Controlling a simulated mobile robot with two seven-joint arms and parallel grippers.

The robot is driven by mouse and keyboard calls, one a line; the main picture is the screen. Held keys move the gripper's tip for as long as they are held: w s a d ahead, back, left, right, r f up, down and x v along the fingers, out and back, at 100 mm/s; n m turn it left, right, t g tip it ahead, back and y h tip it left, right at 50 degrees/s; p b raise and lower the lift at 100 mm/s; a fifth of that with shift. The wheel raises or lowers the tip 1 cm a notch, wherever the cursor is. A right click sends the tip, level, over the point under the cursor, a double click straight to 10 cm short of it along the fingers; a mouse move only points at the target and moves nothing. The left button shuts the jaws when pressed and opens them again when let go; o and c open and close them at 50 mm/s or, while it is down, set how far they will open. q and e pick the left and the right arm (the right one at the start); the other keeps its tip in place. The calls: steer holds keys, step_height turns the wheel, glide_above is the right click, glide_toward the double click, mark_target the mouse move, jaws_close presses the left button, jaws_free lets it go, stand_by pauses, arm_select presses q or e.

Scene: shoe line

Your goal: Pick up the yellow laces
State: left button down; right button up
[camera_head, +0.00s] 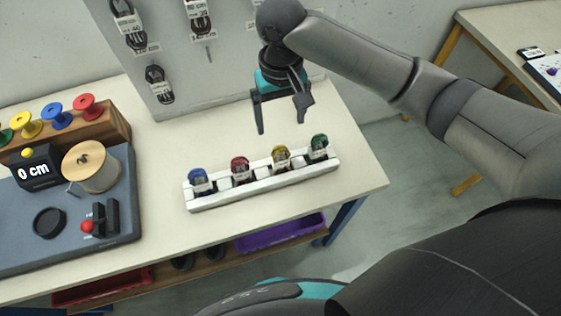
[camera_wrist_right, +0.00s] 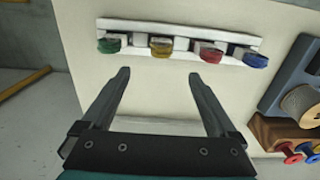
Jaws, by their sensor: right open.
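The yellow laces (camera_head: 281,158) sit in a white rack (camera_head: 262,187) on the table, between the red laces (camera_head: 241,169) and the green laces (camera_head: 318,147). Blue laces (camera_head: 199,181) are at the rack's left end. My right gripper (camera_head: 283,127) is open and empty, above the table behind the rack. In the right wrist view, the yellow laces (camera_wrist_right: 161,46) show beyond the gap between the open fingers (camera_wrist_right: 158,75), apart from them. My left gripper is not in view.
A grey measuring device (camera_head: 120,220) with a "0 cm" display and a wooden block (camera_head: 118,129) of colored spools stand at the left. A pegboard (camera_head: 220,50) with hanging laces rises behind. The table right of the rack is clear.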

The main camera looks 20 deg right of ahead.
steer(key=b, duration=0.1)
glide_toward(280, 157)
steer(key=f, duration=0.5)
steer(key=shift+w+d+f, duration=0.15)
steer(key=shift+w+d, duration=0.05)
steer(key=shift+w, duration=0.05)
steer(key=shift+s+a+f+b, duration=0.15)
steer(key=shift+f+b, duration=0.15)
steer(key=shift+f, duration=1.05)
steer(key=shift+s+f+b, duration=0.1)
steer(key=shift+f+b, duration=0.15)
steer(key=shift+f, duration=1.1)
steer(key=c, duration=1.4)
steer(key=shift+r, duration=0.15)
